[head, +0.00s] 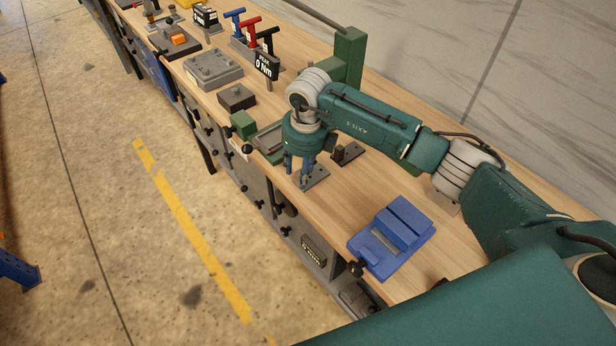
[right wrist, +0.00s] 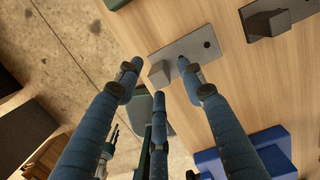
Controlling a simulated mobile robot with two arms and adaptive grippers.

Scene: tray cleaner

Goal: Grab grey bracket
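The grey bracket (right wrist: 193,50) is a flat plate with an upright tab and a dark hole, lying on the wooden bench. It also shows in the head view (head: 316,179) at the bench's front edge, partly hidden by my fingers. My right gripper (head: 302,178) points down over it. In the right wrist view the gripper (right wrist: 160,68) has its blue fingers spread, with the bracket's upright tab between the fingertips. I see gaps beside the tab, and no clear contact. My left gripper is not in view.
A darker bracket (head: 347,153) stands just behind. A blue fixture (head: 408,222) lies to the right, and a green tray (head: 268,141) to the left. A green post (head: 348,60) rises at the back. Bare wood lies between the grey bracket and the blue fixture.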

